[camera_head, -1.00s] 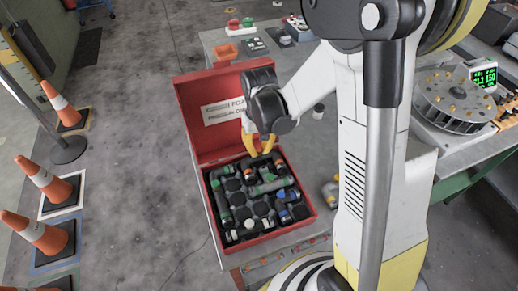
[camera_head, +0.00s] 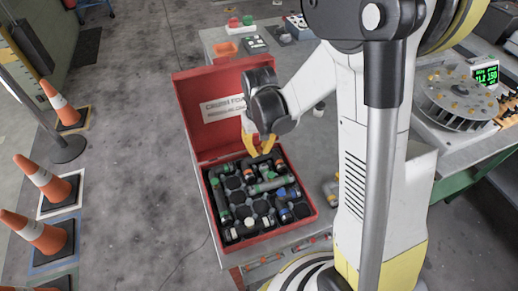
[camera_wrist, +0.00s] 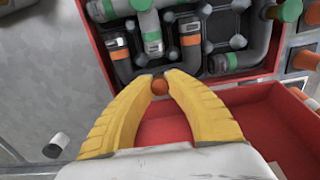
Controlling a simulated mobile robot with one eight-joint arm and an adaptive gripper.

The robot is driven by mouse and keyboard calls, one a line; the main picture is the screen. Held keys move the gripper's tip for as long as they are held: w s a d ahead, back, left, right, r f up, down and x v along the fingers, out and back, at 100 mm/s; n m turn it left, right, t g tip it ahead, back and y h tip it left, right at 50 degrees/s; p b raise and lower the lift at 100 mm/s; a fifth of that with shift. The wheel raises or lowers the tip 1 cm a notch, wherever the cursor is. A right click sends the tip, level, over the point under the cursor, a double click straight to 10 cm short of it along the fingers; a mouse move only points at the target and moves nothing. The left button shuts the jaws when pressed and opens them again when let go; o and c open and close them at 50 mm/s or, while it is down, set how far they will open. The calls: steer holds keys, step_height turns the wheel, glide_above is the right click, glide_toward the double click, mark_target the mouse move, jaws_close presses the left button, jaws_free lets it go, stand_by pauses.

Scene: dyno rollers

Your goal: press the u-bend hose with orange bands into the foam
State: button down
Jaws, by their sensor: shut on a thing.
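The u-bend hose with orange bands (camera_wrist: 190,36) is dark grey. Its two banded legs lie among the fittings in the foam of the red case, and in the head view one band shows just below my fingertips. My gripper (camera_head: 259,151) is over the back part of the foam, beside the open lid. In the wrist view my gripper (camera_wrist: 160,79) has its yellow fingertips close together at the bend between the two legs, with a small round orange spot between them. The fingers hide part of the bend, and I cannot tell how deep the hose sits.
The red case (camera_head: 221,235) stands open on the grey bench, its lid (camera_head: 193,105) upright behind the foam. Several green-banded and blue-banded fittings fill the foam around the hose. A round turntable (camera_head: 455,98) is at the right. Traffic cones (camera_head: 40,234) stand on the left floor.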

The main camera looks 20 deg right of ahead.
steer(key=shift+f, duration=0.2)
steer(key=c, duration=1.4)
jaws_free()
steer(key=shift+o, duration=0.2)
steer(key=shift+r, duration=0.1)
step_height(320, 180, up, 12)
steer(key=s+r+t, duration=0.7)
steer(key=s, duration=0.5)
steer(key=shift+s, duration=0.4)
